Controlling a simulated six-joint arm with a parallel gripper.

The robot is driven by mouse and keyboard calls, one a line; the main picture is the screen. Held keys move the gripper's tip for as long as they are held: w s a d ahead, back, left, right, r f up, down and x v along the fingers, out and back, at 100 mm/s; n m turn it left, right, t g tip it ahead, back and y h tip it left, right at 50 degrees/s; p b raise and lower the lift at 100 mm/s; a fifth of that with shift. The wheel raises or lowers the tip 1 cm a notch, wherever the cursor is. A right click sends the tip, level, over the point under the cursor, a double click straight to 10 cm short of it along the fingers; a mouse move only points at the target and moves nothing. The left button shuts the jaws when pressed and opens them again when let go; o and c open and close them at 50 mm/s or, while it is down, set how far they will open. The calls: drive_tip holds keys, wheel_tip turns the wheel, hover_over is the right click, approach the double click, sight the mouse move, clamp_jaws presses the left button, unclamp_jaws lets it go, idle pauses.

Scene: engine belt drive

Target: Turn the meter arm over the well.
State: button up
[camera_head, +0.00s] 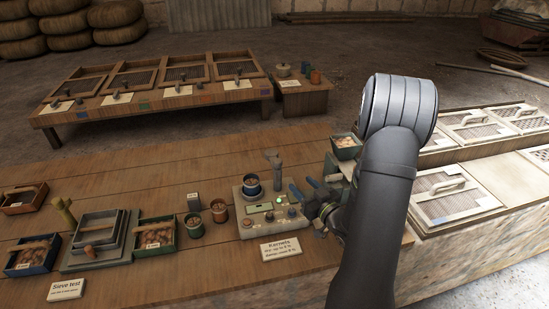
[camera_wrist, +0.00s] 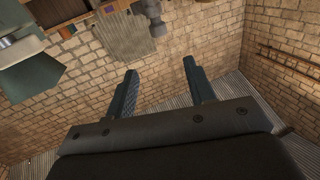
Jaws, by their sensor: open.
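The meter (camera_head: 268,219) is a pale box on the wooden bench, with a green-lit display and knobs on its front. A blue-ringed round cup, which looks like the well (camera_head: 252,187), sits at its back left. The grey meter arm (camera_head: 276,172) stands upright to the right of the well, with a short head at its top; it does not cover the well. My gripper (camera_head: 304,188) is just right of the meter arm, apart from it, open and empty. In the wrist view the open jaws (camera_wrist: 160,70) have nothing between them; a grey cylindrical part beyond them is unclear.
Two small cups (camera_head: 206,218) and a "Kernels" card (camera_head: 281,249) are close to the meter. A sieve stack (camera_head: 98,235) and kernel trays (camera_head: 157,233) stand at left. Lidded pale boxes (camera_head: 455,195) lie right of my arm. The bench behind the sieve is clear.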

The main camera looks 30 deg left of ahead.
approach(274, 157)
drive_tip(key=a+r, duration=0.1)
drive_tip(key=a, duration=0.1)
drive_tip(key=a+r, duration=0.1)
drive_tip(key=a, duration=0.1)
drive_tip(key=w+a+r, duration=0.1)
drive_tip(key=a, duration=0.1)
drive_tip(key=shift+a+r, duration=0.2)
drive_tip(key=shift+r, duration=0.05)
clamp_jaws()
